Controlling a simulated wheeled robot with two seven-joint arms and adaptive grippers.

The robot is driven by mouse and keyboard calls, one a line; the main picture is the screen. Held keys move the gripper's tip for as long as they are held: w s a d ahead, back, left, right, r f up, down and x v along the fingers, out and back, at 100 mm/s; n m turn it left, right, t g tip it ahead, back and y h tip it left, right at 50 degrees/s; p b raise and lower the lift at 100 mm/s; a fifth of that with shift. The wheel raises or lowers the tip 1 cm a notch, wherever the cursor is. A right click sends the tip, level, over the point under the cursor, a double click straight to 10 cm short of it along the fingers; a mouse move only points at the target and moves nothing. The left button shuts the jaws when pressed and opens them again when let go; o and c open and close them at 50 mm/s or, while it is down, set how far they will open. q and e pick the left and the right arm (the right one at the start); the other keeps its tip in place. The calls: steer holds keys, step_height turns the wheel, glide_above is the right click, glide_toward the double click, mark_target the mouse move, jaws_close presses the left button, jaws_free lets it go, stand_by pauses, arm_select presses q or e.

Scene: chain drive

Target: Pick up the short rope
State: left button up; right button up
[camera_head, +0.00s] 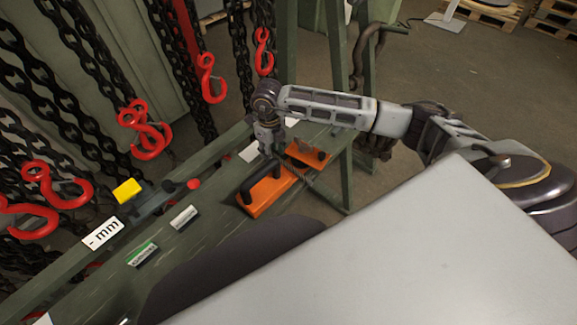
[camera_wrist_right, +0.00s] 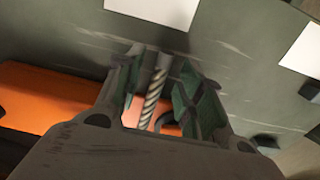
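A short length of twisted, grey-brown rope (camera_wrist_right: 152,98) shows in the right wrist view. It stands between the two fingers of my right gripper (camera_wrist_right: 160,75), with visible gaps beside it, so the fingers look open around it and not closed on it. In the head view my right gripper (camera_head: 270,145) points down at the green bench, beside the orange blocks. The rope is too small or hidden to make out clearly in the head view. My left gripper does not show.
An orange block with a black handle (camera_head: 267,190) and another orange piece (camera_head: 308,154) lie close to the right gripper. Black chains with red hooks (camera_head: 211,78) hang behind the green bench (camera_head: 205,240). A yellow piece (camera_head: 127,190) sits further left.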

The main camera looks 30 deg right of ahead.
steer(key=c, duration=0.7)
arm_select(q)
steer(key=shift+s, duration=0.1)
arm_select(e)
jaws_close()
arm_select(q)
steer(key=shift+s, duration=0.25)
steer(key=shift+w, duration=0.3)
arm_select(e)
step_height(320, 180, up, 10)
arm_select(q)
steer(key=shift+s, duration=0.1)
